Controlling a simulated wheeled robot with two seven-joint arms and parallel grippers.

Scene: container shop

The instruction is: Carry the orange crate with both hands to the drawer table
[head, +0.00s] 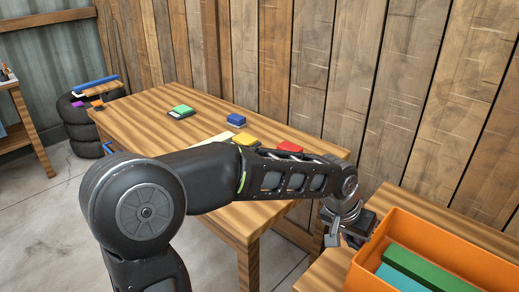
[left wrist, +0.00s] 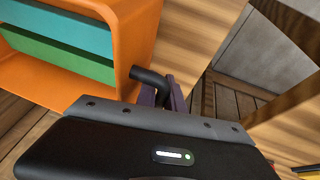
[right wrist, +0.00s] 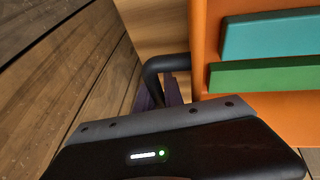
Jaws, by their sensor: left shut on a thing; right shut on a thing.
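The orange crate (head: 375,250) is at the lower right of the head view, over a wooden tabletop (head: 328,272); I cannot tell if it touches the wood. It holds a green block (head: 430,268) and a teal block (head: 398,280). My left gripper (left wrist: 172,97) is shut on a dark handle (left wrist: 150,76) at one side of the crate. My right gripper (right wrist: 170,95) is shut on the other dark handle (right wrist: 160,66), with the crate wall (right wrist: 205,50) beside it. The right arm is outside the head view. No drawer can be made out clearly.
A wooden table (head: 150,120) stands along the plank wall (head: 330,70). It bears a green item (head: 181,110), a blue one (head: 236,119), a yellow one (head: 244,139) and a red one (head: 290,147). Stacked tyres (head: 80,130) stand behind it. Open floor (head: 45,220) lies at left.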

